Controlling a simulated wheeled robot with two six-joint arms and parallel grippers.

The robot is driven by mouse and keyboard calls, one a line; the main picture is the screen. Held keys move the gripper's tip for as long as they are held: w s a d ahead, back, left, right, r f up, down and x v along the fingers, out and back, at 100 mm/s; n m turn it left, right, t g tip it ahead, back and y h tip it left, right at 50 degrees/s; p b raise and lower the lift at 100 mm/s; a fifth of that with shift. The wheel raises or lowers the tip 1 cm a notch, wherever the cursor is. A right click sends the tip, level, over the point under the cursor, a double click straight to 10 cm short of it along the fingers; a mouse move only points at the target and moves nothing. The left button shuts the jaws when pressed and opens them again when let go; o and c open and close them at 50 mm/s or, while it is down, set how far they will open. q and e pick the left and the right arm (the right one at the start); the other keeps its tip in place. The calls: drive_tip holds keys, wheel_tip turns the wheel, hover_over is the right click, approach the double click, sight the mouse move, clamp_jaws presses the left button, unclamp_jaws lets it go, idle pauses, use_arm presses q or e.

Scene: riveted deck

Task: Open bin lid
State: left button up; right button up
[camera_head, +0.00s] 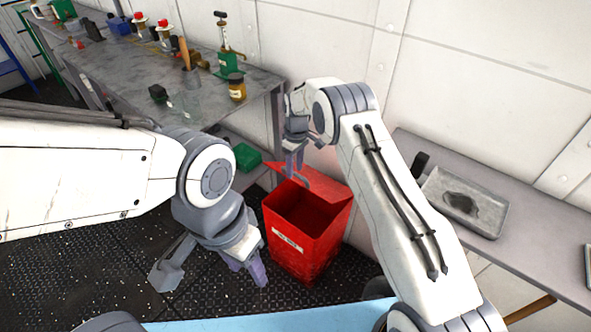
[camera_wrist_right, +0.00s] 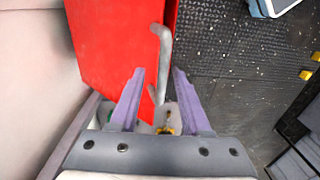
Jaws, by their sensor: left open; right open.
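A red bin (camera_head: 300,245) with a white label stands on the floor in the middle of the head view. Its dark interior shows, and its red lid (camera_head: 325,186) is raised at the back, partly hidden by my right arm. My right gripper (camera_head: 297,170) is open beside the lid. In the right wrist view, the red lid panel (camera_wrist_right: 115,45) carries a grey bent handle (camera_wrist_right: 162,55); its lower end appears between the open fingers (camera_wrist_right: 156,88), and contact cannot be told. My left gripper (camera_head: 212,278) is open and empty, left of the bin.
A grey workbench (camera_head: 140,68) with jars, tools and bottles stands at the back left. A grey shelf (camera_head: 530,225) with a metal tray (camera_head: 465,203) is on the right. A green box (camera_head: 246,157) lies behind the bin. The pale wall is close behind.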

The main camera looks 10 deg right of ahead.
wheel_tip(320, 180, up, 9)
drive_tip(key=shift+w+d+r, duration=0.15)
drive_tip(key=shift+d, duration=0.1)
